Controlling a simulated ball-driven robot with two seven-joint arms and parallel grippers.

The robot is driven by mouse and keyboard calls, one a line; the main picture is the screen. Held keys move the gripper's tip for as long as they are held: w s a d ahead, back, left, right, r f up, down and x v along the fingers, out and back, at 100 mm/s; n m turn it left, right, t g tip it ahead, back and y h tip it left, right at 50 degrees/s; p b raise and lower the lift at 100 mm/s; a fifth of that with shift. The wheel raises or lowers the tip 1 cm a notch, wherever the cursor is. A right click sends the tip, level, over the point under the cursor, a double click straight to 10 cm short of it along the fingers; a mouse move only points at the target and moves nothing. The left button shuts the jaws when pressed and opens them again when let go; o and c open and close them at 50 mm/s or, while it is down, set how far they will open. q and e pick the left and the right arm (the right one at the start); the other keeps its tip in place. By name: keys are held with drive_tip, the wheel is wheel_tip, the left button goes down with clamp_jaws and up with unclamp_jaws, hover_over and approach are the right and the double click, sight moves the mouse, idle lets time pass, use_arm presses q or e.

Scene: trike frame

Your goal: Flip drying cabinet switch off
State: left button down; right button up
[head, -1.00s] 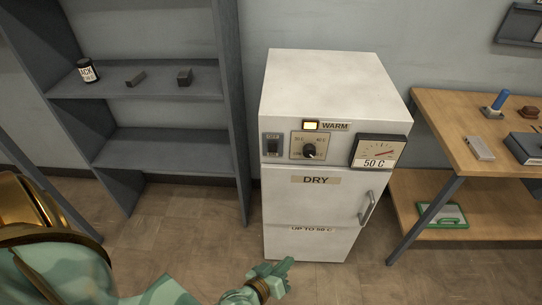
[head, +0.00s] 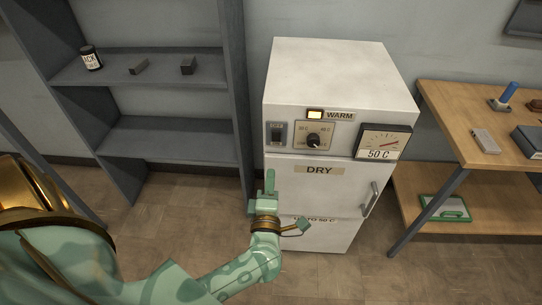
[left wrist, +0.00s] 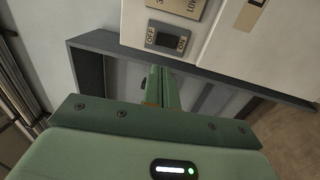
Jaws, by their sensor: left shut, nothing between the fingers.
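The white drying cabinet (head: 320,75) stands ahead, its door marked DRY. Its dark switch (head: 276,133) is at the upper left of the front panel. The switch also shows in the left wrist view (left wrist: 166,39), between the labels OFF on the left and ON on the right; I cannot tell which way it is tipped. The WARM lamp (head: 315,114) is lit. My left gripper (head: 270,178) is shut and empty, fingers pointing up, below the switch and apart from it. Its closed fingers show in the left wrist view (left wrist: 160,78). My right gripper is not in view.
A dial (head: 314,140) and a 50 C gauge (head: 384,142) sit right of the switch. The door handle (head: 370,199) sticks out at right. A grey shelf (head: 160,140) stands close on the left, a wooden bench (head: 450,110) on the right.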

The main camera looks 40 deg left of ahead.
sight(274, 134)
use_arm(q)
drive_tip(key=b+x, duration=0.2)
drive_tip(key=x, duration=1)
